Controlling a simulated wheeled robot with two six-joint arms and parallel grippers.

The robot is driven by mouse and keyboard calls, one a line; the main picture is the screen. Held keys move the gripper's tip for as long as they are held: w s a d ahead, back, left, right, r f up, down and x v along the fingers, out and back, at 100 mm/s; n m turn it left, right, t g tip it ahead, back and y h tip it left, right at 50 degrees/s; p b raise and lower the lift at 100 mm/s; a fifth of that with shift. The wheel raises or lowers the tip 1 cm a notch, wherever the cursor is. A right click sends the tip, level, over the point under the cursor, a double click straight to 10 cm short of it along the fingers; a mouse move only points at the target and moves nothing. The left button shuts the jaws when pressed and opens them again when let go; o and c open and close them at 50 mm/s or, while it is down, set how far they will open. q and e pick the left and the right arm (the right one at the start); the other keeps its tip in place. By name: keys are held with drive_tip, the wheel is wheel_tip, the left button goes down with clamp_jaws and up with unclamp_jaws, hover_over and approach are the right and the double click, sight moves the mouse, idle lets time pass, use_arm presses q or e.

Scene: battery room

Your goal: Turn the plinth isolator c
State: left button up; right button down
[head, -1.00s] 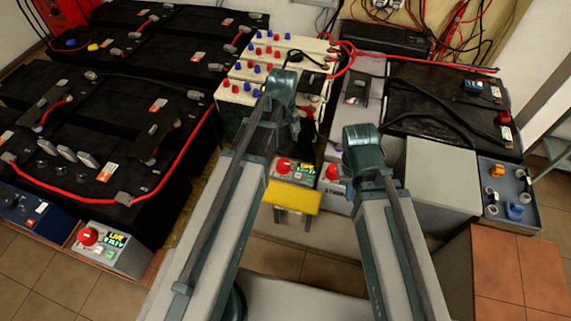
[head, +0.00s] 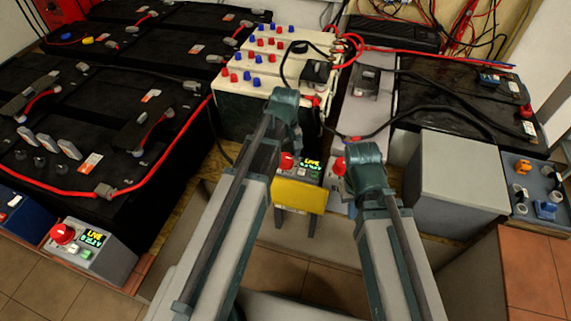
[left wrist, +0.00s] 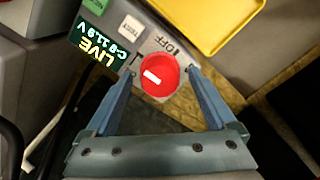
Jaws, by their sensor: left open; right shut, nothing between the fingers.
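An isolator box with a round red knob (left wrist: 157,75) fills the middle of the left wrist view. The knob has a white mark, and an OFF label is printed near it. The box's display (left wrist: 98,45) reads LIVE with a line starting with C and 11.9 V. My left gripper (left wrist: 160,73) is open, with one finger on each side of the knob; I cannot tell whether they touch it. In the head view the same red knob (head: 286,161) and lit display (head: 312,166) show between my arms. My left fingers are hidden there, and my right fingers do not show.
A yellow plate (head: 298,195) stands just in front of the isolator. Another isolator box (head: 90,250) with a red knob and LIVE display is at lower left. A grey box (head: 460,185) stands right of my right arm. Black batteries (head: 165,75) and cables crowd the back.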

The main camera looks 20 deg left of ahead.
use_arm(q)
drive_tip(key=shift+f, duration=0.35)
use_arm(e)
drive_tip(key=shift+f, duration=0.3)
use_arm(q)
drive_tip(key=c, duration=1.4)
